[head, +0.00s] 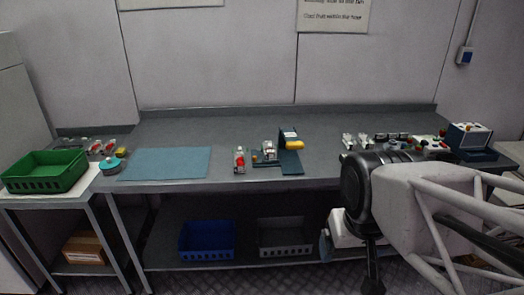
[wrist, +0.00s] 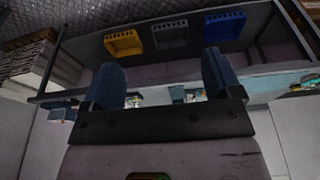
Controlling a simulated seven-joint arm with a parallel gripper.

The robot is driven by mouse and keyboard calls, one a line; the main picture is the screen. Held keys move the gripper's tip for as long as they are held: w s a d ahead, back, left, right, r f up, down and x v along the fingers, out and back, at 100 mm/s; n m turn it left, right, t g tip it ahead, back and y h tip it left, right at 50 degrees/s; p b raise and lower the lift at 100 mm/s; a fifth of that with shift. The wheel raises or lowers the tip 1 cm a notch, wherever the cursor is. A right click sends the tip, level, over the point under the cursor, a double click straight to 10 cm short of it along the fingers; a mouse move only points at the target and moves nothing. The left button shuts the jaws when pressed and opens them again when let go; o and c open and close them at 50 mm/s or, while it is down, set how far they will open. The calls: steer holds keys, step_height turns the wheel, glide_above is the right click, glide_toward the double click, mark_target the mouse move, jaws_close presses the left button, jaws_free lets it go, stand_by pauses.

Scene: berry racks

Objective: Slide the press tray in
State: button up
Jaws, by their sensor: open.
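My gripper (wrist: 163,82) shows in the wrist view with its two blue fingers wide apart and nothing between them. In the head view, my arm hangs in front of the bench's right half, and one blue finger (head: 325,246) shows below the bench top's front edge. A dark blue stand (head: 289,160) with a yellow part stands mid-bench. A blue and white box-shaped unit (head: 469,137) stands at the right end on a dark blue base (head: 480,155). I cannot tell which of these is the press, and no tray is clearly distinguishable. My arm hides part of the bench's right front.
The grey bench top (head: 225,130) carries a teal mat (head: 165,163) at left and small racks (head: 268,150) mid-bench. A green crate (head: 45,172) stands on the left side table. Blue (head: 207,240) and grey (head: 285,237) bins sit on the lower shelf. The back left bench is clear.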

steer(key=shift+w+r, duration=0.1)
steer(key=shift+w, duration=0.15)
steer(key=c, duration=0.4)
steer(key=shift+w+a+r, duration=0.1)
steer(key=shift+w+r, duration=0.25)
steer(key=shift+w, duration=0.5)
steer(key=c, duration=0.5)
steer(key=w+a+r+n+g, duration=0.1)
steer(key=w+a+r, duration=0.1)
steer(key=w, duration=1.4)
steer(key=w+a+r, duration=0.2)
steer(key=w, duration=1.5)
steer(key=shift+c, duration=0.2)
steer(key=shift+n+g, duration=0.8)
steer(key=shift+n, duration=0.1)
steer(key=w+a+f, duration=0.3)
steer(key=w+f, duration=0.3)
steer(key=w, duration=0.4)
steer(key=w+a+f, duration=0.3)
steer(key=w+f, duration=0.3)
steer(key=w, duration=0.5)
steer(key=w+a+f, duration=0.3)
steer(key=w+f, duration=0.3)
steer(key=w, duration=0.4)
steer(key=shift+w+a, duration=0.25)
steer(key=shift+w, duration=0.1)
steer(key=shift+w+a+f, duration=0.15)
steer(key=shift+w+f, duration=0.15)
steer(key=shift+w, duration=0.05)
